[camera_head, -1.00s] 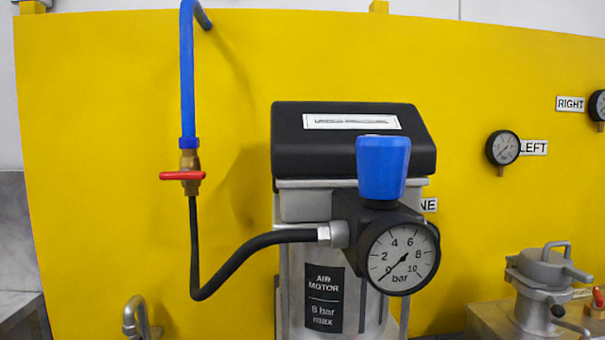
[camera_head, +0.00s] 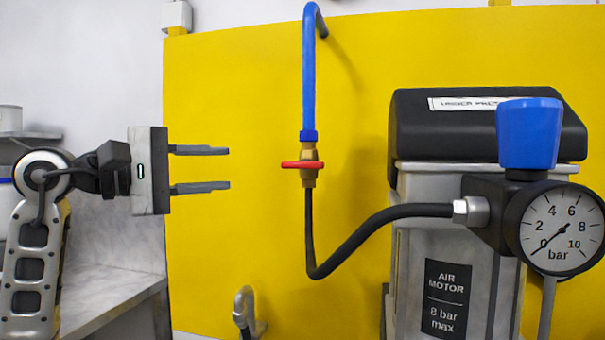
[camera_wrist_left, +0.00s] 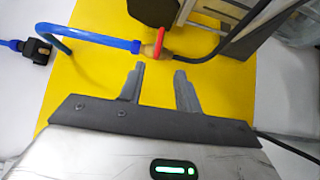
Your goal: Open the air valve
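The air valve has a red handle (camera_head: 292,165) lying crosswise on a brass body (camera_head: 308,178), with a blue pipe (camera_head: 309,95) above and a black hose (camera_head: 309,235) below. My left gripper (camera_head: 229,168) is to the left of the valve, open and empty, its fingers pointing right and apart from the handle. In the left wrist view the two fingers (camera_wrist_left: 158,69) stand apart, with the red handle (camera_wrist_left: 160,42) just beyond their tips. The pressure gauge (camera_head: 562,228) needle points near 0. My right gripper is out of view.
The yellow panel (camera_head: 240,80) stands behind the valve. The air motor (camera_head: 450,250) with its blue knob (camera_head: 529,133) is on the right. A bent metal pipe (camera_head: 243,305) stands low below the valve. A grey counter (camera_head: 110,295) is at lower left.

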